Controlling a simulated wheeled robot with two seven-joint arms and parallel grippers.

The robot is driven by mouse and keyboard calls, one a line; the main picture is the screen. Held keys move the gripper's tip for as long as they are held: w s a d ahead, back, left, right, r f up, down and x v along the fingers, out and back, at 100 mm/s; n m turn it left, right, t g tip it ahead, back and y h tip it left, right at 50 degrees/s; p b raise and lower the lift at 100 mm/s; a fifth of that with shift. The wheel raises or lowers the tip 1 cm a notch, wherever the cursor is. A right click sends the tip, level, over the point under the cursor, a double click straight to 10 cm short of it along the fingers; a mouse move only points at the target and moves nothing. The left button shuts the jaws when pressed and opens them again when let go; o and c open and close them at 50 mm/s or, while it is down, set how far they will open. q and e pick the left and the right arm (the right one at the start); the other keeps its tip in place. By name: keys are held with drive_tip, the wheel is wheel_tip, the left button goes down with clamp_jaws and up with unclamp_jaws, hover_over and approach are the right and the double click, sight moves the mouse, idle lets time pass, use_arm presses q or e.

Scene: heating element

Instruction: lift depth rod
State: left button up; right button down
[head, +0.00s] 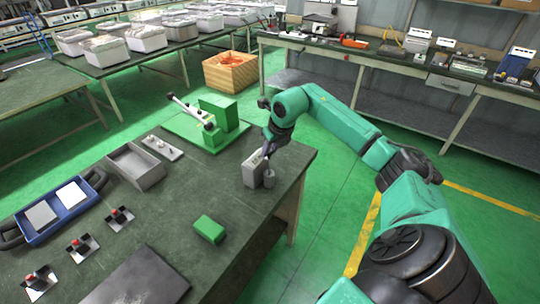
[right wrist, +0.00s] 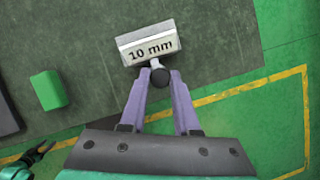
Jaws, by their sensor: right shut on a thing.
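My right gripper (head: 268,150) is over the table's right end, beside a light grey block (head: 253,171). In the right wrist view the block (right wrist: 149,44) is marked "10 mm". A dark round knob (right wrist: 159,77), with a short pale stem beyond it, sits between the purple fingertips of my right gripper (right wrist: 160,73). I take it for the end of the depth rod, and the gripper is shut on it. A grey cylinder (head: 269,179) shows just below the gripper. Whether the rod is clear of the block cannot be told. My left gripper is outside the head view.
A green block (head: 208,229) lies on the table nearby. A green fixture (head: 207,125), a grey open box (head: 135,166), a blue tray (head: 54,212) and several red-knobbed switches stand farther left. A teal and dark part of mine (right wrist: 36,154) shows in the right wrist view.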

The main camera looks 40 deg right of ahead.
drive_tip(key=shift+r, duration=0.9)
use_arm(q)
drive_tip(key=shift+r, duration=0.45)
use_arm(e)
drive_tip(key=shift+w+d, duration=0.1)
drive_tip(key=shift+w, duration=0.05)
drive_tip(key=shift+r, duration=0.1)
drive_tip(key=c, duration=0.7)
unclamp_jaws()
drive_tip(key=shift+o, duration=0.2)
